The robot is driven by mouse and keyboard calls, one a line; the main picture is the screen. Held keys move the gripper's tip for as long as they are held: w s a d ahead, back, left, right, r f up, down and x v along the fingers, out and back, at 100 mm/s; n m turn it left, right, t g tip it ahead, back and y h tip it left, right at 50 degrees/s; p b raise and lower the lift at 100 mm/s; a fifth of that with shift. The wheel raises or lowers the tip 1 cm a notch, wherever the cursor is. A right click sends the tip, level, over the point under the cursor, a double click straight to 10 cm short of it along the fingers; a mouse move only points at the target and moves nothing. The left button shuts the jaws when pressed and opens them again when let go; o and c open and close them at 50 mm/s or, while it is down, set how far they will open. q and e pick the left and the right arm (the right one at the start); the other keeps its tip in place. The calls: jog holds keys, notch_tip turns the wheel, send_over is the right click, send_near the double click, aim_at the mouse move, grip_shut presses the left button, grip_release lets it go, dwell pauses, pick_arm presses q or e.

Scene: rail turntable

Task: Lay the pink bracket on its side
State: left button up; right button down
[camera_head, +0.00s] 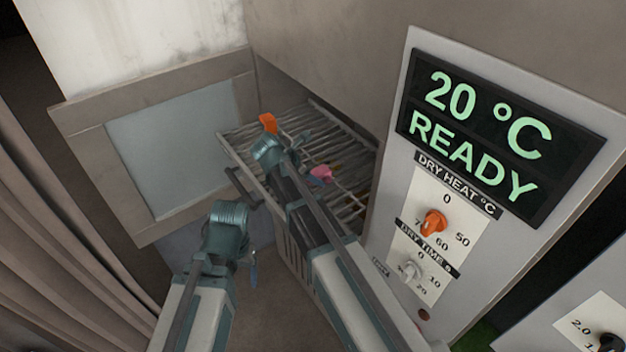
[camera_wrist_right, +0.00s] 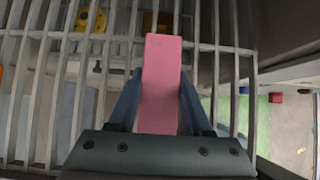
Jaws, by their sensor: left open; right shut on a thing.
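The pink bracket (camera_head: 322,173) is over the slatted metal rack in the head view, partly hidden by my right arm. In the right wrist view the pink bracket (camera_wrist_right: 161,75) appears as a long flat pink face between the two fingers. My right gripper (camera_wrist_right: 160,105) is shut on it, with the rack's bars behind. I cannot tell whether the bracket touches the bars. My left gripper (camera_head: 253,268) is open and empty, low in front of the rack, its fingers seen nearly edge-on.
The wire rack (camera_head: 345,208) lies in an opening beside a hatch door (camera_head: 175,143). An orange piece (camera_head: 267,122) is at the rack's far-left end. Yellow parts (camera_wrist_right: 91,19) show by the bars. A control panel (camera_head: 400,210) stands right, its display (camera_head: 475,140) reading 20 °C READY.

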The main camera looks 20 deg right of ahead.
jog(key=shift+a+f, duration=0.1)
jog(key=c, duration=0.8)
grip_release()
jog(key=shift+a, duration=0.1)
jog(key=o, duration=0.5)
jog(key=shift+p+v, duration=4.75)
jog(key=shift+v, duration=1.4)
